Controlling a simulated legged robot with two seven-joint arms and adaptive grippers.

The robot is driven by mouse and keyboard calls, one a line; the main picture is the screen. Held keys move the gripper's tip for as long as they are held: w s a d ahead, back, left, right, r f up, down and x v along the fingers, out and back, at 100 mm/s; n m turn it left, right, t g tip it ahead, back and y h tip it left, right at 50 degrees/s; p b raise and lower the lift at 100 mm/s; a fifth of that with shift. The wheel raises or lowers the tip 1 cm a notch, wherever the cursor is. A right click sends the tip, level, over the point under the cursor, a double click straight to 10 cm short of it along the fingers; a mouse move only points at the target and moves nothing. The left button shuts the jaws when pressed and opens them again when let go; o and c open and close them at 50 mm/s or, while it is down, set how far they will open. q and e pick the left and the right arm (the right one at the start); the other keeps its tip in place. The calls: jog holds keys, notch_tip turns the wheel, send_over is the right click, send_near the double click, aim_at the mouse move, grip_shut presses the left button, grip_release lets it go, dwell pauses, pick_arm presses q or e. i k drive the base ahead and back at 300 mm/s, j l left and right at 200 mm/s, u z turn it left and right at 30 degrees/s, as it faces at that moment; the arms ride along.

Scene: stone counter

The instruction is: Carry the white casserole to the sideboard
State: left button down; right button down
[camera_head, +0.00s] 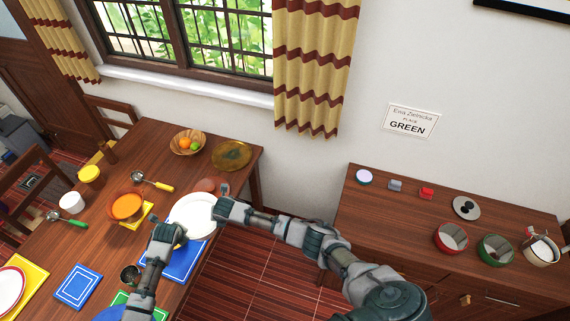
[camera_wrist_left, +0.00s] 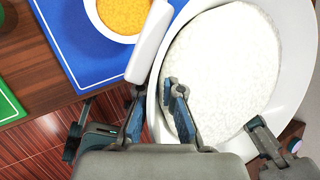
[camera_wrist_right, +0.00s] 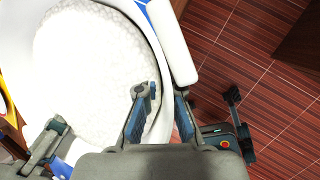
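The white casserole (camera_head: 190,212) is a large oval dish with white grainy contents, at the right-hand edge of the dining table. It fills much of the left wrist view (camera_wrist_left: 225,70) and right wrist view (camera_wrist_right: 90,60). My left gripper (camera_head: 172,236) is at its near side, fingers (camera_wrist_left: 158,115) closed across its rim by a handle. My right gripper (camera_head: 222,210) is at its right side, fingers (camera_wrist_right: 160,112) likewise closed across the rim. I cannot tell whether the casserole touches the table. The wooden sideboard (camera_head: 370,215) stands at the right.
The sideboard holds red (camera_head: 452,238), green (camera_head: 495,250) and white (camera_head: 541,250) pots and small items along its back; its front left top is bare. Red floor (camera_head: 265,260) separates it from the table. An orange-filled bowl (camera_head: 127,206) sits left of the casserole. A wall sign (camera_head: 411,121) reads "GREEN".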

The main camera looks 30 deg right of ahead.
aim_at(387, 220)
jog(key=k+z, duration=0.35)
jog(key=k+l+z, duration=0.15)
jog(key=z, duration=0.2)
jog(key=k+l+z, duration=0.2)
jog(key=z, duration=0.2)
jog(key=l+z, duration=0.55)
jog(key=i+j, duration=0.2)
jog(key=i, duration=0.15)
jog(key=i+j, duration=0.15)
jog(key=i, duration=0.2)
